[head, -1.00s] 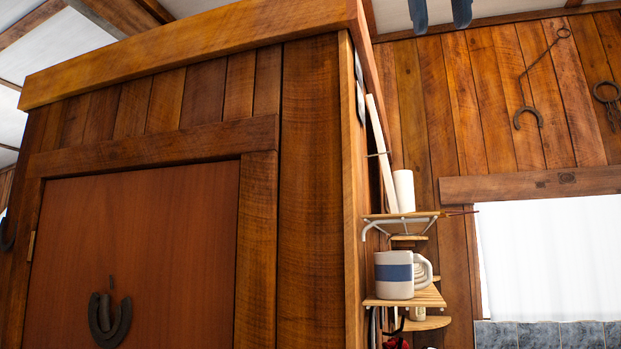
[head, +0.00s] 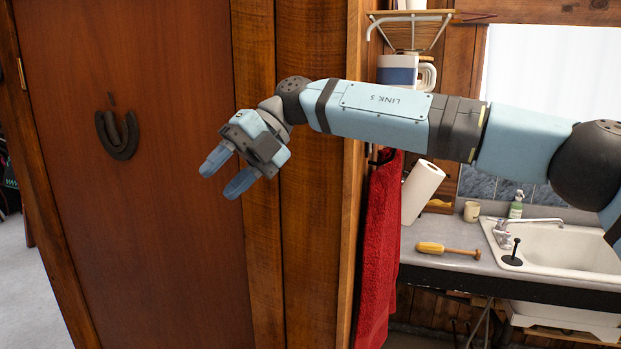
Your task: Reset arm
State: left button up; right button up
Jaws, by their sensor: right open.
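My right arm reaches in from the right across the picture. My right gripper (head: 222,181) is open and empty, its two blue fingers apart and pointing down and left. It shows in front of the wooden cabinet's door edge and frame. My left gripper is not in view.
The wooden door (head: 150,200) carries a dark horseshoe (head: 117,135). A red towel (head: 380,240) hangs at the cabinet's side.

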jog(key=s+a+f+m+g+y, duration=0.1)
jog(key=s+a+f+m+y, duration=0.15)
jog(key=f+y, duration=0.35)
jog(key=s+a+f+m+y, duration=0.2)
jog(key=f+m+y, duration=0.1)
jog(key=f+y, duration=0.35)
jog(key=d+f+m+t+h, duration=0.2)
jog(key=d+f+m+t, duration=0.3)
jog(key=f+m+t, duration=0.35)
jog(key=w+d+f+m+t+h, duration=0.1)
jog(key=d+f+m+t+h, duration=0.1)
jog(key=d+f+m+t, duration=0.45)
jog(key=d+f+m+t+h, duration=0.2)
jog(key=d+f+m+t, duration=0.1)
jog(key=f+m+t, duration=0.7)
jog(key=s+d+f+m+g+h, duration=0.7)
jog(key=s+d+f+h, duration=0.5)
jog(key=s+d+f, duration=1)
notch_tip(320, 180, down, 2)
jog(key=shift+s+d+f+m, duration=0.1)
jog(key=shift+s+d+m, duration=0.35)
jog(key=shift+m, duration=0.6)
jog(key=shift+d, duration=0.15)
